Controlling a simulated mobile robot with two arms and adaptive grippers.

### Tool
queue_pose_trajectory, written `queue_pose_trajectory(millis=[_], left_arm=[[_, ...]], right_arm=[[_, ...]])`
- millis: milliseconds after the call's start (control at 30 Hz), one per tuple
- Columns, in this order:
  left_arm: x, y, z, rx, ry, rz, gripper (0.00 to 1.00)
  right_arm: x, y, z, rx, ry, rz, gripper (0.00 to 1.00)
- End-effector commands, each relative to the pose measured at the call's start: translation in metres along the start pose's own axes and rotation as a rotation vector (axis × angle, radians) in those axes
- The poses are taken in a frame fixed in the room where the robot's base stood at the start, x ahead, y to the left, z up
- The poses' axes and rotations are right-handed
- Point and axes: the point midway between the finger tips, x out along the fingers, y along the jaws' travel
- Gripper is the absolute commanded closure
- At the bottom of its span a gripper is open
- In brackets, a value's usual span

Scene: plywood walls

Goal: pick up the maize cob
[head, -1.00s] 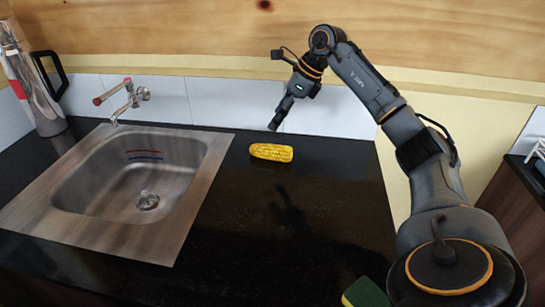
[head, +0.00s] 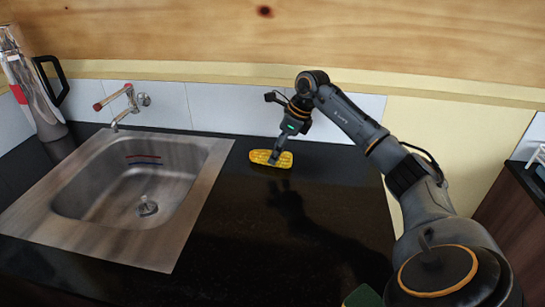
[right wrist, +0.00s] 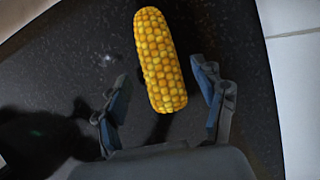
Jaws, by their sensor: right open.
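The yellow maize cob (head: 262,157) lies on the black worktop, to the right of the sink. My right gripper (head: 274,160) is down at the cob's right part, and its fingers cover a bit of the cob. In the right wrist view, the cob (right wrist: 158,58) lies lengthwise, its near end between the two spread fingers of my right gripper (right wrist: 163,98). The fingers are open, with a gap on each side of the cob. My left gripper is not in view.
A steel sink (head: 205,190) with a tap (head: 125,102) is on the left. A tall metal jug (head: 38,95) stands at the far left. A green thing (head: 362,297) shows at the bottom edge. The worktop (head: 250,250) in front of the cob is clear.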

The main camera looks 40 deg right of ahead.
Motion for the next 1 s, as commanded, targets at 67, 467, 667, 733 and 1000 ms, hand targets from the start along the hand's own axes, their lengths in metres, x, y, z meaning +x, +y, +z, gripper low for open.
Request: queue_pose_trajectory(millis=[67, 467, 667, 733, 1000], left_arm=[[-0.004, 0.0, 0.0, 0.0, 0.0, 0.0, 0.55], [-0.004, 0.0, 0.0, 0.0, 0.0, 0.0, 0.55], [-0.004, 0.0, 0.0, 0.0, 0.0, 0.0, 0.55], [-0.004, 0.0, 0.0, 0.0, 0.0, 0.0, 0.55], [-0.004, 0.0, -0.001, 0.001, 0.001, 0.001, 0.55]], right_arm=[[0.011, 0.001, 0.001, 0.001, -0.001, 0.003, 0.3], [0.023, 0.0, 0.0, 0.0, -0.001, -0.001, 0.36], [0.023, 0.0, 0.0, 0.001, -0.001, -0.001, 0.77], [0.023, 0.0, 0.0, 0.001, -0.001, -0.001, 0.92], [0.022, 0.0, 0.001, 0.0, -0.002, -0.001, 0.93]])
